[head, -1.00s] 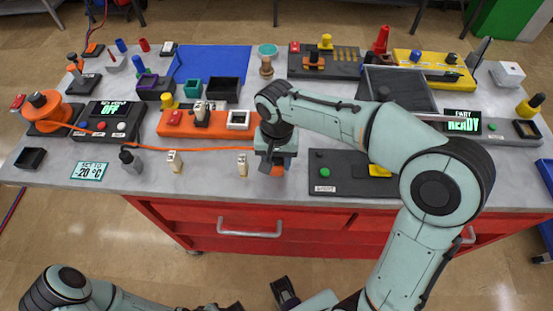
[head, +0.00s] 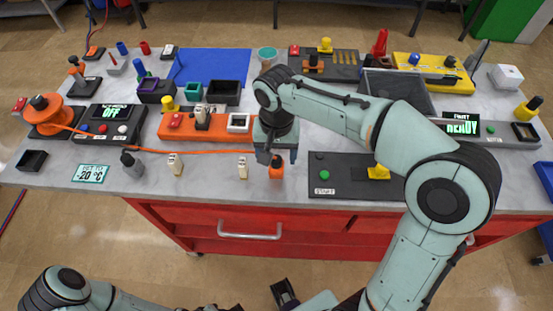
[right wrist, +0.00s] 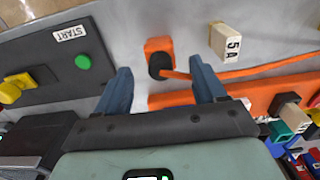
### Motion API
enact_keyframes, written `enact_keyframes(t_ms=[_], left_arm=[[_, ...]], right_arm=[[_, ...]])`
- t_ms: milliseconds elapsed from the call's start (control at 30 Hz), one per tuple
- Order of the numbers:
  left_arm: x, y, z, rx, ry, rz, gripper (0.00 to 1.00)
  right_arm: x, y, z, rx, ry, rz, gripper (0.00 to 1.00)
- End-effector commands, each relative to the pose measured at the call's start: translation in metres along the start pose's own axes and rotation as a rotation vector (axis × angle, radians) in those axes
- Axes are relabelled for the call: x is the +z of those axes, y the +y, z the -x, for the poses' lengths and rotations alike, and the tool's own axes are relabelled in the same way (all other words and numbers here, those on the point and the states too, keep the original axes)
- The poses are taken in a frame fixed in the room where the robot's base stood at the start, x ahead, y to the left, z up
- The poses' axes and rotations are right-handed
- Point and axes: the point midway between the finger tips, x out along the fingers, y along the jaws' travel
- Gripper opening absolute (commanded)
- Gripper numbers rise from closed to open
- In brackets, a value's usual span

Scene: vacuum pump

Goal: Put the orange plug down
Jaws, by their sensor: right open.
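The orange plug (head: 276,171) stands on the grey table top near the front edge, with its dark end up. It also shows in the right wrist view (right wrist: 158,52), with the orange cable (right wrist: 255,69) running off from it to the right. My right gripper (head: 276,157) is just above and behind the plug. In the right wrist view my right gripper (right wrist: 164,78) is open, its blue fingers apart and clear of the plug. My left arm (head: 95,290) is low at the bottom left, and its gripper is too cut off to read.
A white 5A block (head: 243,168) stands just left of the plug, and a similar block (head: 175,164) further left. A dark panel with a green START button (head: 325,175) lies to the right. An orange base (head: 190,126) and the cable spool (head: 47,108) are behind and left.

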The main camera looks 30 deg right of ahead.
Motion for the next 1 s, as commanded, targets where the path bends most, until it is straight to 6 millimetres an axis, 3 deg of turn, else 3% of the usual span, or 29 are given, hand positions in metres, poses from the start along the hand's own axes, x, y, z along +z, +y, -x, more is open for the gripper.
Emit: enact_keyframes(t_ms=[33, 200, 400, 1000], left_arm=[[-0.001, 0.002, 0.004, 0.001, 0.002, -0.001, 0.43], [-0.002, 0.005, 0.011, 0.002, 0.005, -0.002, 0.43], [-0.003, 0.007, 0.016, 0.002, 0.007, -0.002, 0.43], [-0.003, 0.007, 0.017, 0.003, 0.007, -0.003, 0.43]], right_arm=[[-0.001, -0.001, 0.015, -0.004, 0.004, 0.001, 0.70], [0.000, -0.001, 0.050, -0.004, 0.003, 0.000, 0.70], [0.000, -0.001, 0.073, -0.002, 0.001, 0.000, 0.70], [0.000, 0.000, 0.078, 0.000, -0.001, 0.000, 0.70]])
